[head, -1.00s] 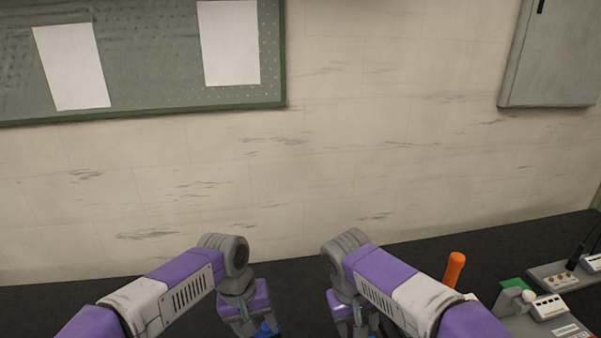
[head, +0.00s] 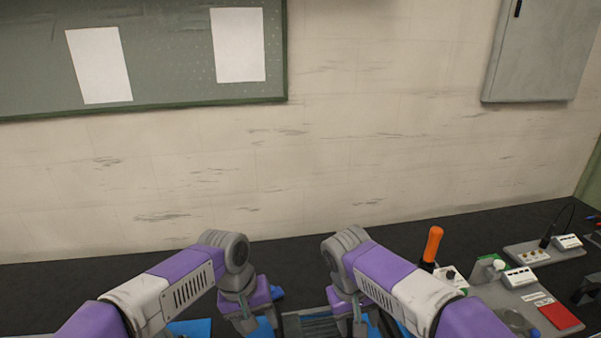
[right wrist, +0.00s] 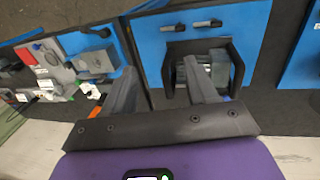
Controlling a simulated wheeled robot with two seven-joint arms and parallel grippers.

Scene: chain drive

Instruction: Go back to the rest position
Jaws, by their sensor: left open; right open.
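My left gripper (head: 250,325) hangs pointing down over the dark bench at the lower middle of the head view, its fingertips near the bottom edge. My right gripper (head: 357,325) hangs to its right, also pointing down and partly cut off by the frame. In the right wrist view the right gripper's two grey fingers (right wrist: 160,85) stand wide apart with nothing between them. Beyond them are a blue mat (right wrist: 240,25) and a black holder (right wrist: 207,45) with a metal part in it. The left fingertips are too small to show detail.
An orange handle (head: 432,245) stands upright right of my right arm. Grey panels with small devices (head: 541,252) and a red block (head: 558,317) lie at the right. A beige wall (head: 330,150) rises behind the dark bench (head: 70,275).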

